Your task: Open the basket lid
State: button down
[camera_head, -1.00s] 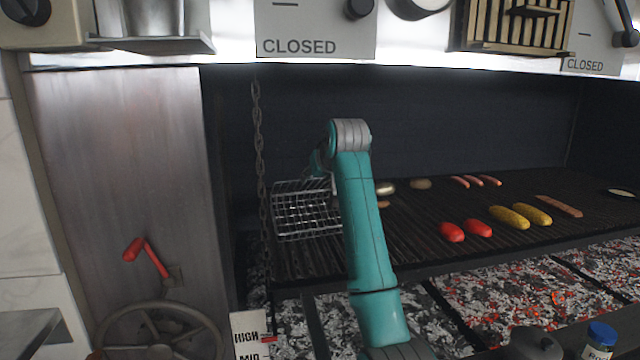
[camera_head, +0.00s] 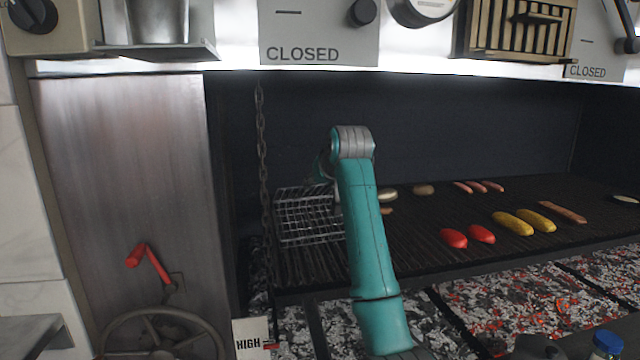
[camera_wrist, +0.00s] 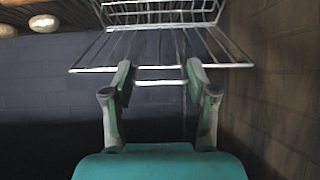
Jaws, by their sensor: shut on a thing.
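The wire basket (camera_head: 306,217) sits at the left end of the grill grate, partly hidden behind my arm. In the wrist view, its wire frame (camera_wrist: 215,66) spreads across the top, with a wider wire panel in front of a narrower part behind. My gripper (camera_wrist: 158,66) has one finger on each side of the middle of this frame and is shut on the wire part there. I cannot tell for certain which wires are the lid's.
The grate (camera_head: 400,235) holds patties, sausages, red peppers (camera_head: 468,237) and corn (camera_head: 524,220) right of my arm. A chain (camera_head: 262,150) hangs just left of the basket. A dark back wall (camera_head: 470,125) stands behind. Coals glow below the grate.

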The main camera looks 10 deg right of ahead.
jog(key=shift+c, duration=1.6)
grip_release()
jog(key=v, duration=1.2)
